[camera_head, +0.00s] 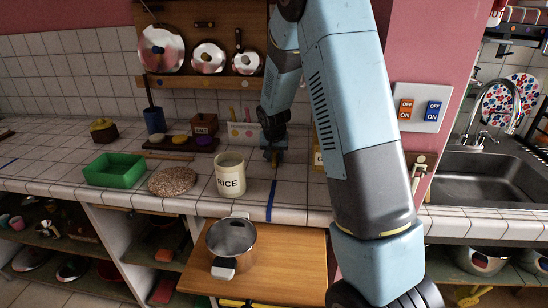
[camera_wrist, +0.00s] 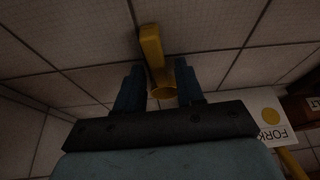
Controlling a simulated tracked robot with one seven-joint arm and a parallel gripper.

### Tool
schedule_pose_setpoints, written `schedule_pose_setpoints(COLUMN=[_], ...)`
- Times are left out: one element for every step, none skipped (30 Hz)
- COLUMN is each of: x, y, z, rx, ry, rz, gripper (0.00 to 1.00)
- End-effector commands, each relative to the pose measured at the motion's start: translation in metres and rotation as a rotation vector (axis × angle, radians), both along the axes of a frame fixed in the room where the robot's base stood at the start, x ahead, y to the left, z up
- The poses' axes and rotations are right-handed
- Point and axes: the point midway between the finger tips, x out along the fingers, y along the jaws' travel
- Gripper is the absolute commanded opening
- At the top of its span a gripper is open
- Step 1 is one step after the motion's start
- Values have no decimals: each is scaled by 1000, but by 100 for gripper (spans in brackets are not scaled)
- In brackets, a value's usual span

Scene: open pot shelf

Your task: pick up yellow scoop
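The yellow scoop (camera_wrist: 153,58) shows in the wrist view over the white tiles, its straight handle pointing away and its round cup near my gripper. My gripper (camera_wrist: 160,82) is open, with one blue finger on each side of the scoop's cup. A narrow gap seems to show beside the cup, so I cannot tell of any firm contact. In the head view my gripper (camera_head: 273,156) is low over the tiled counter, right of the RICE canister, and the scoop is mostly hidden there by the gripper and arm.
The RICE canister (camera_head: 230,175) stands close left of my gripper. A green tray (camera_head: 114,170), a round mat (camera_head: 172,181) and a SALT box (camera_head: 204,124) are farther left. A FORK box (camera_wrist: 267,117) is close at right in the wrist view. A pot (camera_head: 231,238) stands on a lower wooden surface.

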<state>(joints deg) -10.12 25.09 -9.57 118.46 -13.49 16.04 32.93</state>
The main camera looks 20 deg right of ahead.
Motion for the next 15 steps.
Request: schedule_pose_setpoints(x=[0, 0, 0, 0, 0, 0, 0, 0, 0, 0, 0, 0, 0, 0, 0], y=[0, 0, 0, 0, 0, 0, 0, 0, 0, 0, 1, 1, 1, 1, 1], z=[0, 0, 0, 0, 0, 0, 0, 0, 0, 0, 0, 0, 0, 0, 0], rx=[0, 0, 0, 0, 0, 0, 0, 0, 0, 0, 0, 0, 0, 0, 0], ry=[0, 0, 0, 0, 0, 0, 0, 0, 0, 0, 0, 0, 0, 0, 0], rz=[0, 0, 0, 0, 0, 0, 1, 1, 1, 1, 1, 1, 1, 1, 1], gripper=[32, 30, 26, 23, 20, 16, 13, 10, 7, 4, 1, 0, 0, 0, 0])
